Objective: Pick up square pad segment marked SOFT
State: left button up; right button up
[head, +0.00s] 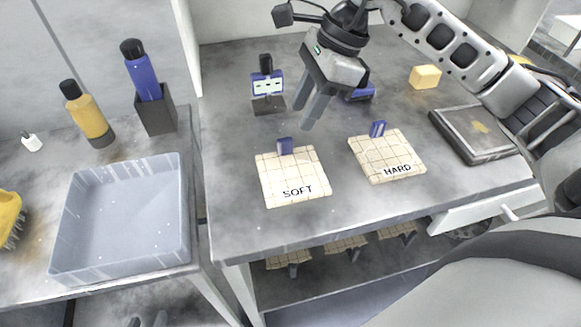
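The square pad segment marked SOFT (294,178) lies flat on the grey bench, cream with a grid of lines and a small blue tab (285,146) standing at its back edge. A similar pad marked HARD (388,158) lies to its right, also with a blue tab (378,129). My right gripper (311,123) points down above the bench, behind and a little right of the SOFT pad's tab. Its fingers look apart, with nothing between them. Only the fingertips of my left gripper (147,321) show at the bottom edge, apart and empty.
A grey-blue tray (122,276) sits on the left bench, with a blue bottle (143,75) and a yellow bottle (88,115) behind it. A dark square plate (473,136) and a yellow block (425,77) lie right. More pads (345,244) hang below the bench top.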

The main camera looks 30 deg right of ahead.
aim_at(287, 138)
jog(key=shift+x, duration=0.75)
jog(key=x, duration=0.2)
jog(key=p+x, duration=0.1)
jog(key=x, duration=0.1)
jog(key=shift+s+a+r, duration=0.1)
jog(key=shift+a, duration=0.3)
jog(key=shift+a+f, duration=0.15)
jog(key=shift+f, duration=0.45)
grip_shut()
